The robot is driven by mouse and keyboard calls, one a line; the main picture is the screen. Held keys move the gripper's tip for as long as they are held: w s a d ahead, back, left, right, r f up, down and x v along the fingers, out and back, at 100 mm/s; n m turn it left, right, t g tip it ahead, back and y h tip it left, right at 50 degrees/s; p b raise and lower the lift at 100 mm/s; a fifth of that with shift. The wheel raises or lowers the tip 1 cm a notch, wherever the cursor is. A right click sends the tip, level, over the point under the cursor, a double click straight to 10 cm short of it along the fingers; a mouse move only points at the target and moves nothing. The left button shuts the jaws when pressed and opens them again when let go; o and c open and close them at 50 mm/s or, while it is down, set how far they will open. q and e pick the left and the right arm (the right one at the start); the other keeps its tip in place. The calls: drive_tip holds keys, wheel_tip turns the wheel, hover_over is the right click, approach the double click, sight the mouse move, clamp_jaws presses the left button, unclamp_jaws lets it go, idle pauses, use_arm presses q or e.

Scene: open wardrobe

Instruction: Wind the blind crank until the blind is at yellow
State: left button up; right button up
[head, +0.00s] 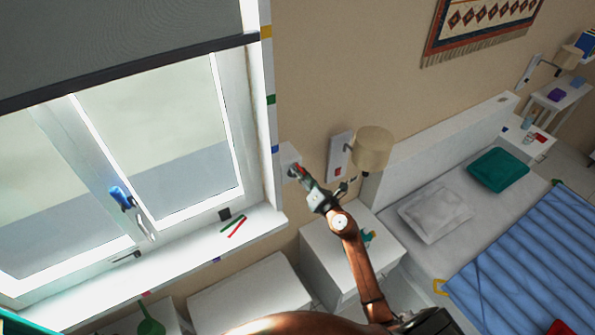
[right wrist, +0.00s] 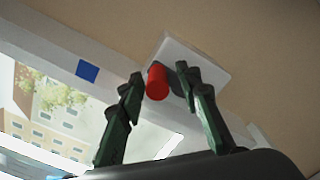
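The dark grey blind (head: 120,40) hangs over the window, and the right end of its bottom bar is close to the yellow mark (head: 266,32) on the frame's right side. The crank's red knob (right wrist: 157,82) stands out from a white wall plate (right wrist: 200,62). My right gripper (head: 302,173) reaches the crank beside the window. The crank arm is mostly hidden. My left gripper is not in view.
Green (head: 270,99) and blue (head: 275,149) marks sit lower on the frame. A wall lamp (head: 371,148) is close to the right of my gripper. A white nightstand (head: 325,250) and bed (head: 440,170) stand below and right. The sill holds small red and green sticks.

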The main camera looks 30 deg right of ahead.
drive_tip(key=shift+o, duration=0.9)
drive_tip(key=shift+r, duration=0.15)
drive_tip(key=shift+s, duration=0.1)
drive_tip(key=s, duration=0.7)
drive_tip(key=shift+s+d, duration=0.25)
drive_tip(key=shift+s, duration=0.15)
